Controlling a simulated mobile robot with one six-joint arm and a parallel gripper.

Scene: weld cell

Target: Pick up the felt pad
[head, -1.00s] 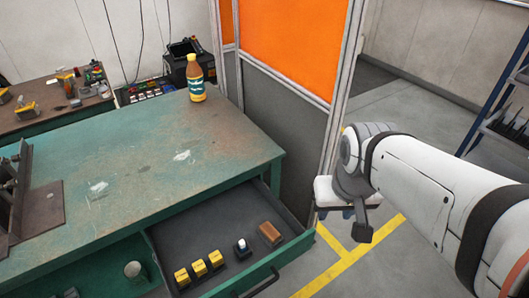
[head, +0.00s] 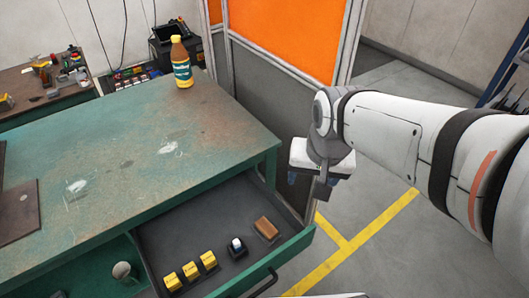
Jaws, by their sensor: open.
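My gripper (head: 314,181) hangs at the end of my white arm, right of the bench corner and beyond the open drawer's right end. Its jaws are open and partly hidden behind a dark bracket; I see nothing between them. No thing is plainly a felt pad. The open drawer (head: 202,209) holds a brown block (head: 266,226) near its right end, which may be the pad, though I cannot tell its material. Left of the block are a small white-topped dark item (head: 237,247) and yellow blocks (head: 190,271). My gripper is apart from all of these.
The green bench (head: 120,170) has a largely clear worn top, with a yellow-capped bottle (head: 182,62) at its far edge. A mug (head: 122,271) stands on a lower shelf. An orange-and-grey partition (head: 285,40) stands behind my gripper. The floor at right has yellow lines (head: 345,262).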

